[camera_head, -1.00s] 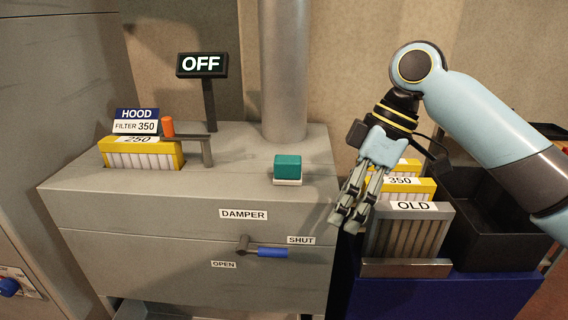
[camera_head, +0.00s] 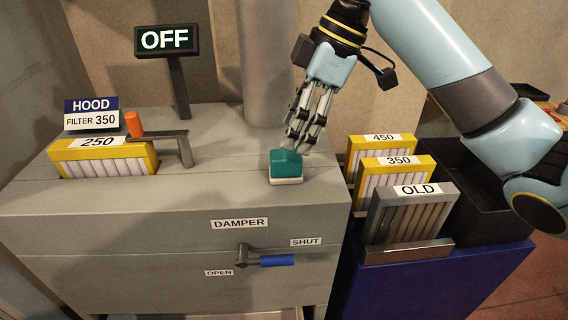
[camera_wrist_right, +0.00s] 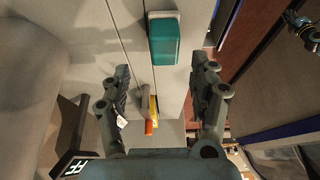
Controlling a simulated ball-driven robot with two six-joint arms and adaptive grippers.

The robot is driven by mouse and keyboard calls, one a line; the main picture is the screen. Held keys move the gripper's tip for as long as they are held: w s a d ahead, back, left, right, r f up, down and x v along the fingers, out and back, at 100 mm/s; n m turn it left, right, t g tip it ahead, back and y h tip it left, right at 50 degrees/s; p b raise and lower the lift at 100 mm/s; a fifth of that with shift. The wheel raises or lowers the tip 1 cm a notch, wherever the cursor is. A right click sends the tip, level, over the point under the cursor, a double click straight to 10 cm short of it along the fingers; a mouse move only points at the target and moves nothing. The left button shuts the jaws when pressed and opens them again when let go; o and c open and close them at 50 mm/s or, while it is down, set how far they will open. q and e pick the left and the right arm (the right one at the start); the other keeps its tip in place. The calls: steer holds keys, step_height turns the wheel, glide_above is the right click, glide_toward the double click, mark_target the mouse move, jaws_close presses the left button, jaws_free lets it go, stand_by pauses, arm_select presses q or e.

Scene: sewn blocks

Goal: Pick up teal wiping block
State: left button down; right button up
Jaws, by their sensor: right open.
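The teal wiping block (camera_head: 286,165) sits on a pale base on top of the grey hood cabinet, near its right front edge. It also shows in the right wrist view (camera_wrist_right: 164,42), at the top, beyond the fingertips. My right gripper (camera_head: 303,143) is just above and behind the block in the head view. In the right wrist view its two fingers (camera_wrist_right: 162,80) are spread wide with nothing between them held. Whether a fingertip touches the block cannot be told. My left gripper is not in view.
A yellow 250 filter (camera_head: 105,158) and an orange-tipped lever (camera_head: 134,124) are on the cabinet's left. A blue damper handle (camera_head: 277,261) is on its front. Filters 450, 350 and OLD (camera_head: 408,222) stand at right beside a black bin (camera_head: 487,200). An OFF sign (camera_head: 167,40) stands behind.

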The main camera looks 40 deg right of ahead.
mark_target(287, 153)
steer(key=shift+a+f, duration=0.15)
steer(key=shift+f, duration=0.25)
steer(key=x, duration=0.4)
steer(key=shift+s+f, duration=0.25)
steer(key=shift+f, duration=0.2)
steer(key=c, duration=0.4)
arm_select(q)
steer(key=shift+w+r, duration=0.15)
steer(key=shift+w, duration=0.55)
arm_select(e)
jaws_close()
steer(key=shift+r, duration=0.1)
